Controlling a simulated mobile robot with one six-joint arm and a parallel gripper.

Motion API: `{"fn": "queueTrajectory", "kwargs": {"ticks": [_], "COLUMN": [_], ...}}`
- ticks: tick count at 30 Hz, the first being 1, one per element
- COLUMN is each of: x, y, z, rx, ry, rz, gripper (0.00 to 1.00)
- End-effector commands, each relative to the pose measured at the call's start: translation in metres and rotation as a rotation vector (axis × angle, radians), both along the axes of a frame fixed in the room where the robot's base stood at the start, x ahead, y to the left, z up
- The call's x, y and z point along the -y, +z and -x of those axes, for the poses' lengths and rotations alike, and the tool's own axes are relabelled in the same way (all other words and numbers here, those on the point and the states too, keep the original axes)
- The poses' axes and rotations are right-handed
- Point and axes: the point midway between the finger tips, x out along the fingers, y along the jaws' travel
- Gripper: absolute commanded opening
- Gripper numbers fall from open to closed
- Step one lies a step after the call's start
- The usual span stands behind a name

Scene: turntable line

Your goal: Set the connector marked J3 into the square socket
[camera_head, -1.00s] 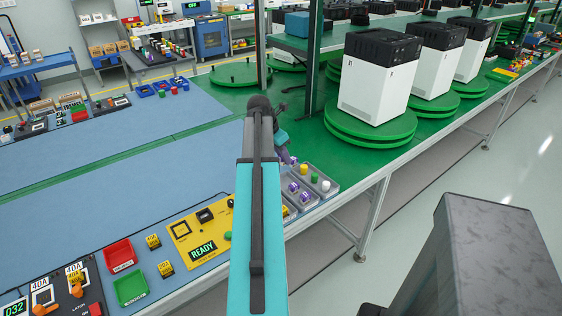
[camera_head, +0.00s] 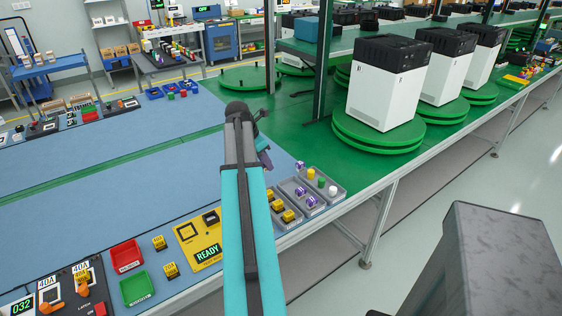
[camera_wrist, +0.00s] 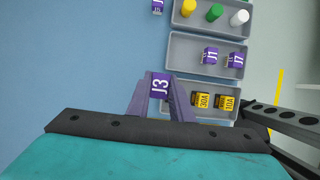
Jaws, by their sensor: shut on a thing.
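The purple connector marked J3 (camera_wrist: 159,87) sits between the fingers of my gripper (camera_wrist: 158,100) in the wrist view. Its white marking faces the camera. In the head view my gripper (camera_head: 264,158) is above the blue mat, just left of the small grey trays, and the connector is hard to make out there. The yellow test board (camera_head: 204,254) with a READY display lies on the mat, left of my arm. A dark square outline (camera_head: 188,231) shows on it, perhaps the square socket; my arm hides the board's right side.
Red (camera_head: 126,256) and green (camera_head: 138,288) bins are left of the board. White machines (camera_head: 385,90) stand on turntables to the right.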

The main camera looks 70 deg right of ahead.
Motion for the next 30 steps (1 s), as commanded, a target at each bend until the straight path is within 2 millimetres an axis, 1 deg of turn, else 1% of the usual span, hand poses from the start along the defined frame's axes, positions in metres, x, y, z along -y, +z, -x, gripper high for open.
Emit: {"fn": "queueTrajectory", "kwargs": {"ticks": [1,3,8,12,17,21,23,30], "x": [-0.009,-0.022,-0.051,-0.08,-0.115,-0.148,-0.163,-0.225], "y": [0.0,-0.001,-0.001,-0.001,-0.001,-0.001,-0.001,0.0], "z": [-0.017,-0.035,-0.077,-0.111,-0.147,-0.178,-0.19,-0.234], "rx": [-0.001,-0.001,-0.001,0.0,0.0,0.0,0.0,0.0], "ry": [0.005,0.004,0.001,-0.002,-0.004,-0.008,-0.009,-0.014], "rz": [-0.001,-0.002,-0.001,0.0,-0.001,-0.001,-0.001,0.0], "gripper": [0.0,0.0,0.0,0.0,0.0,0.0,0.0,0.0]}}
